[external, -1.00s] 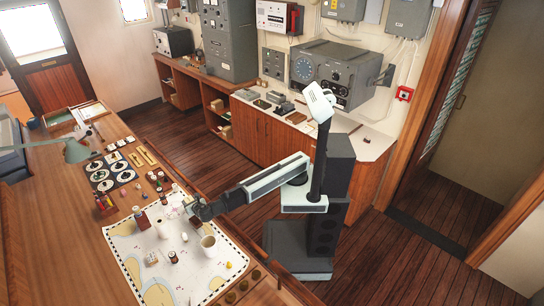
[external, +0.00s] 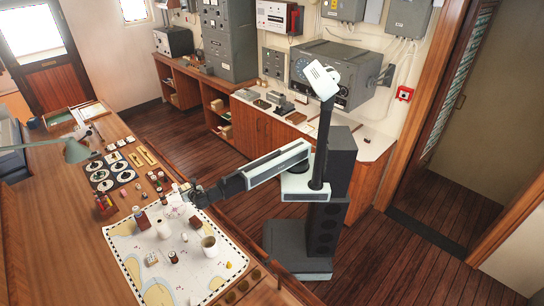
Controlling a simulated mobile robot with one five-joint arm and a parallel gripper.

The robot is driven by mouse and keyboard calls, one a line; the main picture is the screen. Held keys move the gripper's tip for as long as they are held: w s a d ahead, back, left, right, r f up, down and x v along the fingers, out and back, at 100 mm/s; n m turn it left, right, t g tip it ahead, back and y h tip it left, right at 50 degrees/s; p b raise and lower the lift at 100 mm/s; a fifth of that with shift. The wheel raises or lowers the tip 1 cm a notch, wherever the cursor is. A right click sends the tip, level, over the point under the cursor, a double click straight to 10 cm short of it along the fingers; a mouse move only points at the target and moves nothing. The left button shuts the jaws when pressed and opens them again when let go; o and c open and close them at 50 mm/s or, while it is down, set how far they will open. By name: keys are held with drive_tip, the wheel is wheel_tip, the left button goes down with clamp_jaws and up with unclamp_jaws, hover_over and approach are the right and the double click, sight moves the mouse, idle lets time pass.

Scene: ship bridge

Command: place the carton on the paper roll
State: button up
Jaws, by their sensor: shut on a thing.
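My gripper (external: 183,200) is over the far right part of the chart on the desk, shut on a small pale thing (external: 174,210) that appears to be the carton. The jaws hide part of it. A white upright cylinder (external: 163,230) stands on the chart just in front of and below the gripper. I cannot tell for certain which of the two is the paper roll. The held carton looks apart from both.
Several small jars stand beyond the chart's far edge. The chart's near left part is mostly clear.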

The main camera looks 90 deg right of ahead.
drive_tip(key=s+a+r+n+t+p, duration=0.1)
drive_tip(key=s+a+r+p, duration=0.15)
drive_tip(key=a, duration=0.25)
drive_tip(key=s+a+r+p, duration=0.1)
drive_tip(key=a+r+p, duration=0.3)
drive_tip(key=a, duration=0.2)
drive_tip(key=b, duration=0.2)
hover_over(160, 221)
drive_tip(key=shift+f+y, duration=0.3)
drive_tip(key=shift+f, duration=0.6)
wheel_tip(160, 221, down, 4)
drive_tip(key=b, duration=0.3)
drive_tip(key=shift+w+b, duration=0.15)
drive_tip(key=shift+b, duration=0.15)
drive_tip(key=shift+r, duration=0.25)
drive_tip(key=shift+f, duration=0.15)
drive_tip(key=o, duration=1.4)
